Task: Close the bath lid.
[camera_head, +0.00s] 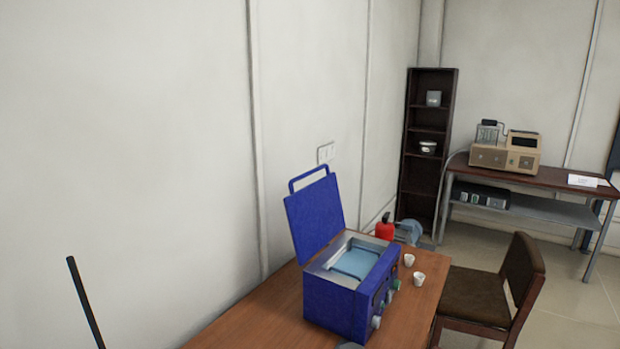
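A blue box-shaped bath (334,308) stands on a wooden table in the head view, with several knobs on its right-hand side. Its blue lid (315,216) is open and stands nearly upright at the back left, leaning slightly, with a loop handle (308,177) at its top. The inside of the bath shows a grey rim and a light blue surface (354,264). My gripper is not in view.
The wooden table (258,318) is bare left of the bath. Two small white cups (419,279) and a red object (384,229) stand to its right. A brown chair (480,297) stands beside the table. A wall is close behind the lid.

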